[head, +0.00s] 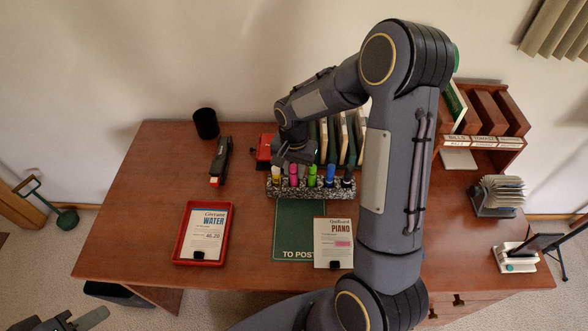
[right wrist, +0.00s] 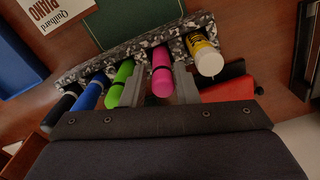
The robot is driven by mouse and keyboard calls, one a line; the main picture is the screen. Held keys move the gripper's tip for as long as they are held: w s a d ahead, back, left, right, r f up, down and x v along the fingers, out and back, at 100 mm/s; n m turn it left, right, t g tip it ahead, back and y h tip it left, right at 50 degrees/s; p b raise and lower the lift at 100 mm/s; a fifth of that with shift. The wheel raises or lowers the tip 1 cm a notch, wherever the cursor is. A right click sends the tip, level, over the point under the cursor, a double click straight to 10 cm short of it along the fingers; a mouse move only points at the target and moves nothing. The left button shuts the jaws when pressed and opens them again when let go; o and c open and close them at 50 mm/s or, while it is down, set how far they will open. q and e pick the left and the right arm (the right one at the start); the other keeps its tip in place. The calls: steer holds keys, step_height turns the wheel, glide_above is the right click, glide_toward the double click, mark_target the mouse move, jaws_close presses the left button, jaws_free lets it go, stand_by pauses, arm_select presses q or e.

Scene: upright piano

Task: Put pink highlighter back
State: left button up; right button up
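The pink highlighter (head: 293,180) stands in a speckled pen holder (head: 312,189) between a yellow and a green one. My right gripper (head: 296,153) is directly above the holder. In the right wrist view, its two fingers (right wrist: 160,86) lie on either side of the pink highlighter (right wrist: 162,68), with narrow gaps, so it looks open around it. The holder (right wrist: 95,66) shows there too; the lower end of the highlighter is hidden inside it. My left gripper (head: 75,321) is at the bottom left, off the desk, with its fingers apart and empty.
A green highlighter (right wrist: 120,82) and the yellow one (right wrist: 203,52) stand close beside the fingers. A red object (head: 264,151) is behind the holder. A red tray (head: 176,250), black stapler (head: 221,160) and black cup (head: 206,123) are at left.

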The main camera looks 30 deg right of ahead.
step_height(320, 180, up, 11)
steer(key=shift+f, duration=0.15)
steer(key=s+a+r+n+t+y, duration=0.1)
steer(key=s+r+n, duration=0.1)
steer(key=s+r, duration=0.3)
steer(key=s+a+r+n+t+y, duration=0.1)
steer(key=s+r+n+t, duration=0.1)
steer(key=s, duration=0.5)
steer(key=s+a+n+t+y, duration=0.1)
steer(key=s+a+n, duration=0.3)
steer(key=s, duration=0.6)
steer(key=shift+a+f+t+y, duration=0.3)
steer(key=shift+a+t+y, duration=0.1)
steer(key=shift+a+t, duration=0.35)
steer(key=shift+d, duration=0.15)
